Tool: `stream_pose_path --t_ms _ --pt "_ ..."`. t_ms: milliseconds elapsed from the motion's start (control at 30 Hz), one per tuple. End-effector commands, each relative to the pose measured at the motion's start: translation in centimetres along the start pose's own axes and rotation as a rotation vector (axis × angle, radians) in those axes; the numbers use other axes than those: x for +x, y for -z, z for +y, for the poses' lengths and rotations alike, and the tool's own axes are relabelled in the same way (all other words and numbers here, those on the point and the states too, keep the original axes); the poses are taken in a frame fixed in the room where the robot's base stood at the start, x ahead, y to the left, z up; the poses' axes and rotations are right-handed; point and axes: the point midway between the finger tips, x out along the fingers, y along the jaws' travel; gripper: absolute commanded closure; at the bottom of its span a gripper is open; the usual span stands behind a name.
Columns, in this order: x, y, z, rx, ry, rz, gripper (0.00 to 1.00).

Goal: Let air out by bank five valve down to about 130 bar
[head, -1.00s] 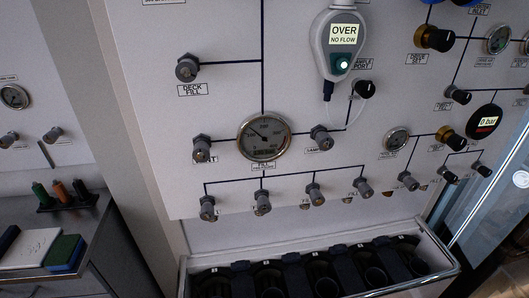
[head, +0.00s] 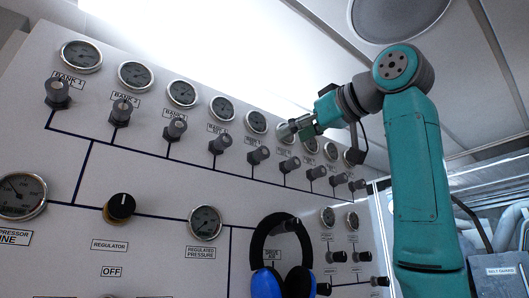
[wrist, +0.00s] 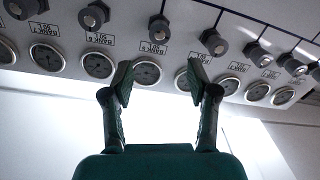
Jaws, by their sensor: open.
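The bank five valve (head: 258,155) is a grey knob in the sloping row of bank valves on the white panel. The bank five gauge (head: 257,122) sits above it; its needle is too small to read. My gripper (head: 303,125) is raised near the upper panel, to the right of that gauge in the head view. In the wrist view the panel appears upside down. There my open, empty gripper (wrist: 160,76) has its fingers either side of the bank five gauge (wrist: 146,72). The bank five valve (wrist: 158,27) shows beyond the fingertips, apart from them.
Neighbouring valves stand close on both sides, such as the bank four valve (head: 219,144) and the bank six valve (head: 290,164). Below are a black regulator knob (head: 121,207), a regulated pressure gauge (head: 205,222) and a blue-and-black headset (head: 268,283) in front of the panel.

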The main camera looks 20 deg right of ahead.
Motion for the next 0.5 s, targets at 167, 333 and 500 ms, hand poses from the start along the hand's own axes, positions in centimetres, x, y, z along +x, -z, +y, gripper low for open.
stream_pose_path --t_ms 167,333,500 --pt "0.2 -0.1 0.1 0.150 0.003 0.008 0.41" --pt "1.0 -0.1 0.1 0.178 0.007 0.008 0.41" --pt "3.5 -0.1 0.0 0.177 0.007 0.007 0.41"
